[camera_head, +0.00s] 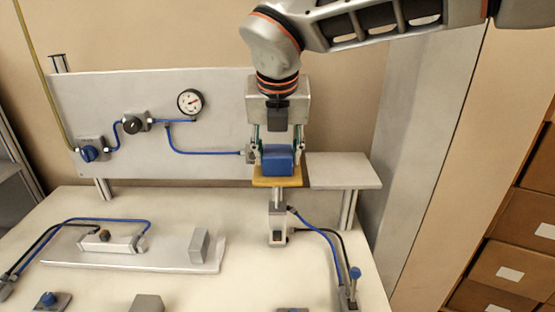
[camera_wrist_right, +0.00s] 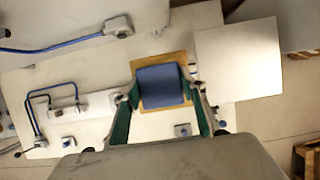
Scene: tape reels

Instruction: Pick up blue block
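The blue block (camera_head: 278,161) sits on a small yellow platform (camera_head: 277,182) on top of a grey cylinder device. It also shows in the right wrist view (camera_wrist_right: 161,87) on the same yellow plate (camera_wrist_right: 178,57). My right gripper (camera_head: 279,150) points down over the block, with one finger on each side. In the right wrist view its fingertips (camera_wrist_right: 161,88) look very close to the block's sides. The fingers look open, and contact is not clear. My left gripper is not in view.
A grey side shelf (camera_head: 342,171) stands just right of the platform. The upright panel (camera_head: 215,140) behind holds a gauge (camera_head: 190,102) and blue tubing. The cylinder device (camera_head: 278,223) and a hose valve (camera_head: 349,290) are in front. The white table has clear room between fixtures.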

